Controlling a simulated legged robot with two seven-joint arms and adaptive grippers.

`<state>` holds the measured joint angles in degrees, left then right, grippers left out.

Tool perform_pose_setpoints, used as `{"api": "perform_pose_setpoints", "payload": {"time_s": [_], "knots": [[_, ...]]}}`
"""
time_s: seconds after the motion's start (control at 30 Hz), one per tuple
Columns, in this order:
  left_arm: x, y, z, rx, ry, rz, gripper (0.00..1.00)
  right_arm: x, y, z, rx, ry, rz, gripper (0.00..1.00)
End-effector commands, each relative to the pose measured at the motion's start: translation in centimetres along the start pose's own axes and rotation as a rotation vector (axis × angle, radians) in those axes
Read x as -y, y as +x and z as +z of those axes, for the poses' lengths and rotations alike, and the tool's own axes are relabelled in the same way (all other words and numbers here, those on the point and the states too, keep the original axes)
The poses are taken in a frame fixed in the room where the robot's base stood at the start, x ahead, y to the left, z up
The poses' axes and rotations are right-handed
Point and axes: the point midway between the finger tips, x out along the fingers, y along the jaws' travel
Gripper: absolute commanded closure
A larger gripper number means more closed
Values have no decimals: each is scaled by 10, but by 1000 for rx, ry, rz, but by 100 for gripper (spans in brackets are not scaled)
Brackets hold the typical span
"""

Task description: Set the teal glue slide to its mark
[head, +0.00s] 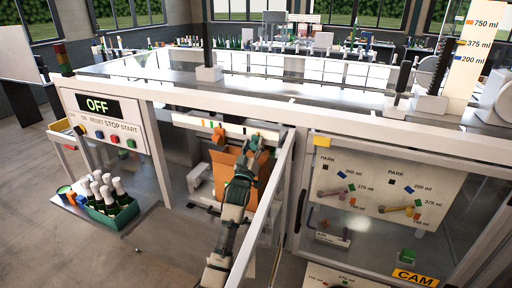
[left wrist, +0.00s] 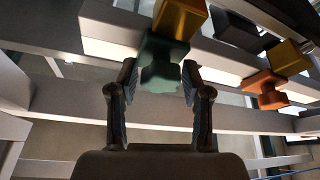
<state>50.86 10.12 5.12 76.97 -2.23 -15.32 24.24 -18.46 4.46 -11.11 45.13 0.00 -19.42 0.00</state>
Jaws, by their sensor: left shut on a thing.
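In the left wrist view the teal glue slide (left wrist: 160,76) is a block with a narrowed knob, set on a pale rail. A gold block (left wrist: 180,18) adjoins it. My left gripper (left wrist: 159,82) has one finger on each side of the teal knob and is shut on it. In the head view my left gripper (head: 246,150) reaches through the open machine bay to the white strip with colored marks (head: 205,123). The gripper largely hides the teal slide there, so I cannot tell which mark it stands at. My right gripper is not in view.
An orange slide (left wrist: 268,90) sits right of the teal one. An orange part (head: 225,170) stands below the strip. The open door frame (head: 268,205) is close right of my arm. Left are the OFF panel (head: 97,106) and a green bottle crate (head: 115,217).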

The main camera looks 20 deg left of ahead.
Motion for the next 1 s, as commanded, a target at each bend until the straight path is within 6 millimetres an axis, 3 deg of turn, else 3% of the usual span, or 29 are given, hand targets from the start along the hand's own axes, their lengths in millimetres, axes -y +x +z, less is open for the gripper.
{"api": "perform_pose_setpoints", "payload": {"time_s": [0.13,0.33,0.67,0.7,0.8,1.0], "knots": [[27,3,1,24,8,-11,100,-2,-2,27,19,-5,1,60],[58,7,-6,26,8,-9,100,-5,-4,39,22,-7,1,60],[69,8,-10,20,0,-8,100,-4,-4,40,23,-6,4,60],[69,8,-10,19,0,-8,63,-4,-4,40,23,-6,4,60],[67,8,-10,19,1,-7,39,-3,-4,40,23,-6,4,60],[62,8,-10,20,4,-5,39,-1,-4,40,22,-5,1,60]]}}
